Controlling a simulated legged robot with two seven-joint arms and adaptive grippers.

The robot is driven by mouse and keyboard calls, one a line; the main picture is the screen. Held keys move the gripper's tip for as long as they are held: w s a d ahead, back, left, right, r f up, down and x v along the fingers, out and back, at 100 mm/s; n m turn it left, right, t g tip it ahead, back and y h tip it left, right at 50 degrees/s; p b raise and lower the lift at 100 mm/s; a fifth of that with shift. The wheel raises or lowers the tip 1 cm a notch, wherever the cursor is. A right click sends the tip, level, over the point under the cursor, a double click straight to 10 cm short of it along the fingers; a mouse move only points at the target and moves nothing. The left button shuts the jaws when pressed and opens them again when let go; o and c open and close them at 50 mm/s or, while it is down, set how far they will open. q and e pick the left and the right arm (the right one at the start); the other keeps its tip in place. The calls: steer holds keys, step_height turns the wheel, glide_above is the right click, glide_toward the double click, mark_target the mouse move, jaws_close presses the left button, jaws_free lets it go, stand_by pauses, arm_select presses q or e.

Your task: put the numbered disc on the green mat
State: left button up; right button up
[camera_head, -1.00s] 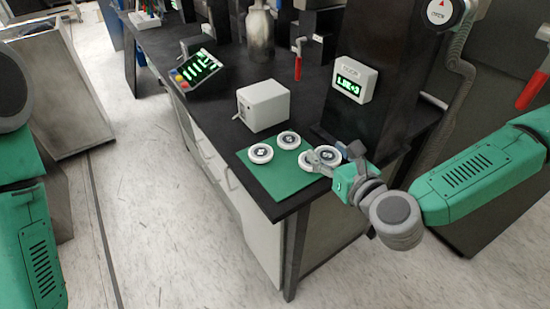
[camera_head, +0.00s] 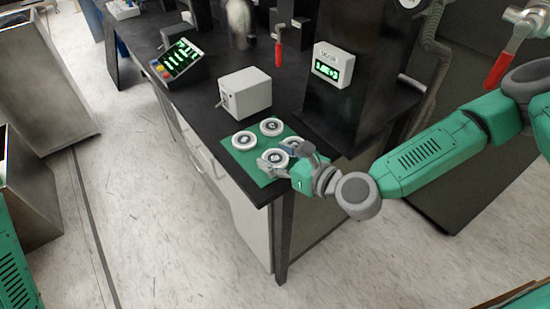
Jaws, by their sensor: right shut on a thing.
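Several white ring-shaped discs with dark centres are at the green mat (camera_head: 239,163) on the dark bench. A left disc (camera_head: 244,141), a back disc (camera_head: 271,127) and a right disc (camera_head: 291,145) lie on the mat. My right gripper (camera_head: 284,160) reaches in from the right and is shut on the front numbered disc (camera_head: 274,158). That disc is over the mat's front part; I cannot tell whether it touches the mat. The fingers partly cover it and the right disc's edge. The number is too small to read. My left gripper is out of view.
A white box (camera_head: 245,93) stands just behind the mat. A dark column with a white display (camera_head: 332,66) rises behind my right gripper. A keypad device (camera_head: 177,60) sits farther left. The bench's front edge (camera_head: 262,203) is close to the mat.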

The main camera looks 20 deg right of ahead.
steer(key=shift+f, duration=0.5)
steer(key=shift+a, duration=0.4)
steer(key=o, duration=0.9)
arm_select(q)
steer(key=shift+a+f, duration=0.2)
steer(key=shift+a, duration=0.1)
arm_select(e)
steer(key=shift+o, duration=0.2)
steer(key=shift+d, duration=0.15)
steer(key=shift+r, duration=0.1)
arm_select(q)
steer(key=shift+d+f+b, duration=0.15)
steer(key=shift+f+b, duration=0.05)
steer(key=shift+b, duration=0.15)
arm_select(e)
steer(key=v, duration=1.2)
